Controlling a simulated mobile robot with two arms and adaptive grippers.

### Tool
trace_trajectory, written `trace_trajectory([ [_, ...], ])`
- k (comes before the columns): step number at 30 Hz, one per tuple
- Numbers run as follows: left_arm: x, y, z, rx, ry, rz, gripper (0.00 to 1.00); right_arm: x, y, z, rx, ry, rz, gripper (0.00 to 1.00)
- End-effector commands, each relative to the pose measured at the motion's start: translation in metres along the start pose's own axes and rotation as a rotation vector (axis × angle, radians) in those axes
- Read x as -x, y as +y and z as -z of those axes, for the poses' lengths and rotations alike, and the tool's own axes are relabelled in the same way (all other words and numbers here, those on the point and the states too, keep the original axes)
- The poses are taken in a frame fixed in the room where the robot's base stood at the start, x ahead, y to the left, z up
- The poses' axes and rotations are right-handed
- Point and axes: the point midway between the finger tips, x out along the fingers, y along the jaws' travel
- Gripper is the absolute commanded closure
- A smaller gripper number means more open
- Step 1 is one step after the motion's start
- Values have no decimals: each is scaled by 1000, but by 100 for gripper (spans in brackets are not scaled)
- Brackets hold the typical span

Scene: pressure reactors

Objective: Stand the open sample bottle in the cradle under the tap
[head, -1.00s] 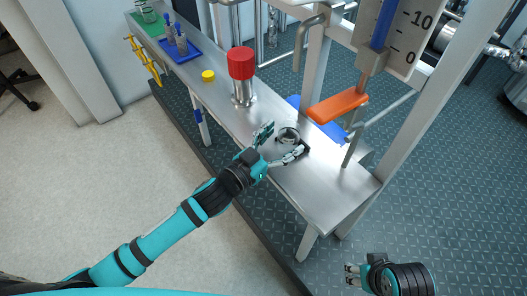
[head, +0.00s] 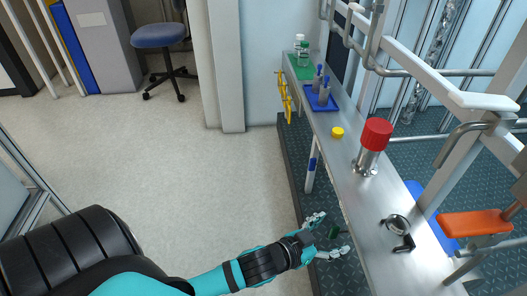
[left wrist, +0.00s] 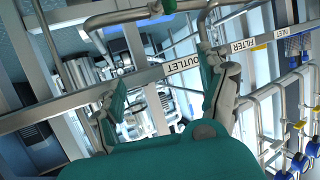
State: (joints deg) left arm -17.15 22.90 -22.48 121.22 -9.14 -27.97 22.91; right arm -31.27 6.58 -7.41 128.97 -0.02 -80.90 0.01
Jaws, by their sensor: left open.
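A round, shiny, open-topped thing (head: 397,223), seemingly the open sample bottle, is on the steel bench. A small dark bracket (head: 404,244), seemingly part of the cradle, is at its near side. I cannot tell whether the bottle is fully seated. An orange handle (head: 475,223) is to its right; the tap outlet cannot be made out. My left gripper (head: 334,234) is open and empty, left of the bottle and off the bench's left edge. Its spread fingers also show in the left wrist view (left wrist: 165,95), with nothing between them. My right gripper is out of view.
On the bench (head: 365,205) are a red-topped steel cylinder (head: 373,145), a yellow cap (head: 337,132), a blue tray (head: 313,103) with blue-topped bottles and a green mat (head: 292,66). Frame posts and pipes crowd the right. The floor (head: 215,190) at left is clear.

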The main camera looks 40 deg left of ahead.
Motion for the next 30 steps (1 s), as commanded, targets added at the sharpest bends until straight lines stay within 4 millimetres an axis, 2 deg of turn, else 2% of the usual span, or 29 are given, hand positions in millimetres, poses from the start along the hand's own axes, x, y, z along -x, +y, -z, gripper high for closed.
trace_trajectory([
  [1,9,-9,-25,25,-117,59,23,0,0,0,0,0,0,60],
  [3,27,-20,-62,44,-300,124,23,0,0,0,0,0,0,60],
  [6,63,-24,-112,74,-552,164,23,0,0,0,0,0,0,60],
  [9,99,-20,-146,99,-751,162,23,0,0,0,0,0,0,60],
  [11,116,-16,-160,110,-837,152,23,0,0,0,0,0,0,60],
  [13,130,-12,-169,118,-901,140,23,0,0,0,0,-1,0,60],
  [16,138,-10,-174,123,-941,132,23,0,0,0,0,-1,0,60],
  [30,138,-11,-174,122,-943,132,23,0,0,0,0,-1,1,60],
])
